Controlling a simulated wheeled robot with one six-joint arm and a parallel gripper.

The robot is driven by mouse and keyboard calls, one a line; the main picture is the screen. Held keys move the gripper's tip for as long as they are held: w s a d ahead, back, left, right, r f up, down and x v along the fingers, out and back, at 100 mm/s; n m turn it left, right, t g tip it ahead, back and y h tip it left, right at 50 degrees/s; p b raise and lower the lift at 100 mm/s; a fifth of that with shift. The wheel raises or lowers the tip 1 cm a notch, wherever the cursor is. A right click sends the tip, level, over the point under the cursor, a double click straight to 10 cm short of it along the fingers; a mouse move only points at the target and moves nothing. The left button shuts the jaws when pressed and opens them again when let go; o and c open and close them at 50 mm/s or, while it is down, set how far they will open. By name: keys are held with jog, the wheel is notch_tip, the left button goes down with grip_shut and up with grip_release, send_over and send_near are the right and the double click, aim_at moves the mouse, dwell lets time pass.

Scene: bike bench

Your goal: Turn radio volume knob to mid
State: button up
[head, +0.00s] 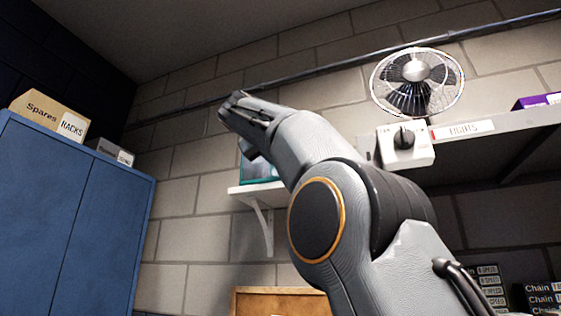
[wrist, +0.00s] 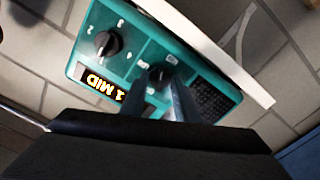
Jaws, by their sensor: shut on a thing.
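The teal radio (wrist: 88,72) shows upside down in the wrist view. Its lit display (wrist: 106,88) reads "1 MID". One black knob (wrist: 107,44) with marks around it is clear of my gripper. My gripper (wrist: 168,84) is shut on a second dark knob (wrist: 158,74), beside the speaker grille (wrist: 212,98). The fingers hide much of this knob, so its pointer cannot be read. In the head view the radio (head: 262,170) sits on a white wall shelf (head: 250,190), mostly hidden behind my arm.
A wall fan (head: 417,83) hangs at the upper right above a switch box (head: 405,145) with a black dial. A long shelf (head: 500,124) runs right from it. A blue cabinet (head: 70,210) stands at the left with a Spares box (head: 48,115) on top.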

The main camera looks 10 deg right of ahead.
jog(key=shift+f+m+b, duration=0.15)
jog(key=shift+m+b, duration=0.2)
jog(key=shift+m, duration=1.65)
jog(key=o, duration=1)
jog(key=shift+o, duration=0.2)
jog(key=b+v, duration=0.2)
jog(key=v, duration=0.5)
jog(key=shift+s+a, duration=0.2)
jog(key=shift+s, duration=0.15)
